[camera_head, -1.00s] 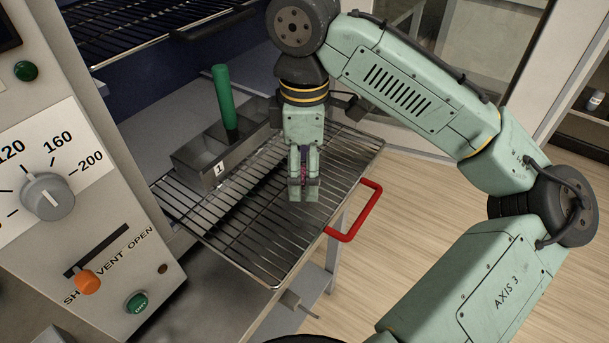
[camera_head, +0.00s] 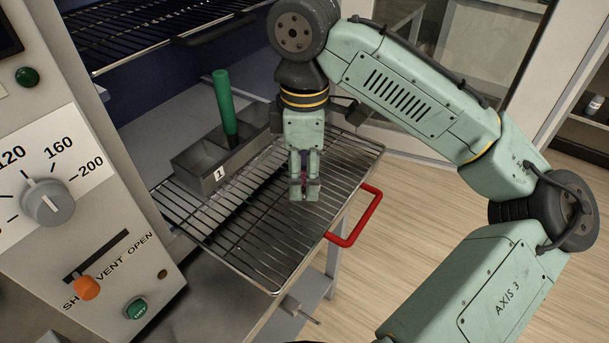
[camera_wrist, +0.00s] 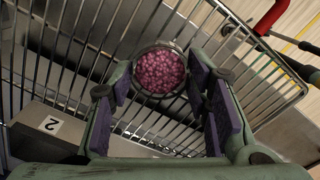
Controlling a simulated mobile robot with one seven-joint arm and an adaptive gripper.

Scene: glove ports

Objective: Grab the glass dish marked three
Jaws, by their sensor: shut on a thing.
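A round glass dish (camera_wrist: 160,72) filled with pink beads sits between the finger pads of my gripper (camera_wrist: 165,98) in the wrist view. No number on it can be read in these frames. In the head view my gripper (camera_head: 305,188) points down over the pulled-out wire rack (camera_head: 262,245), its fingers close together. The dish is mostly hidden by the fingers there. My gripper is shut on the dish, low over the rack bars; I cannot tell whether the dish touches them.
A metal compartment box (camera_head: 190,172) marked 1 with a green upright handle (camera_head: 225,105) stands left of my gripper. A red handle (camera_head: 357,218) fronts the rack. The control panel (camera_head: 95,190) is at left. The rack's front is clear.

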